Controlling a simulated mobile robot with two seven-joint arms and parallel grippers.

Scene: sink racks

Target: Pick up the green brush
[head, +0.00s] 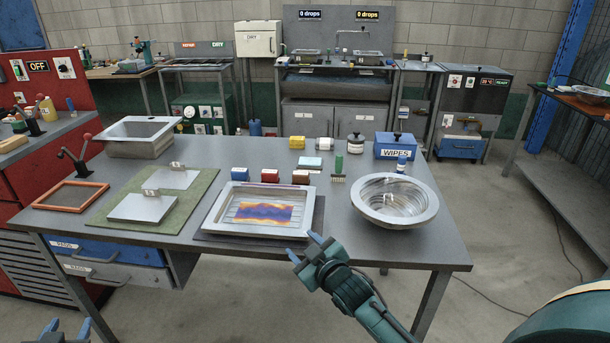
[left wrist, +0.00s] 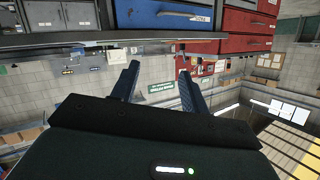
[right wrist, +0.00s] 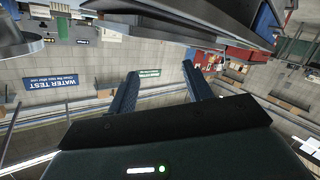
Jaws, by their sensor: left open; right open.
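The green brush (head: 339,164) stands upright on the grey table, its green handle up and pale bristles down, left of the steel bowl. My right gripper (head: 305,246) is open and empty at the table's front edge, nearer than the brush and to its left. Its open fingers also show in the right wrist view (right wrist: 160,72). My left gripper (head: 68,326) is low at the bottom left corner, far from the brush and partly cut off. Its fingers are apart and empty in the left wrist view (left wrist: 157,75). Neither wrist view shows the brush.
The steel bowl (head: 423,212) stands right of the brush, and a framed tray (head: 223,229) lies left and nearer. Bare table lies between tray and bowl.

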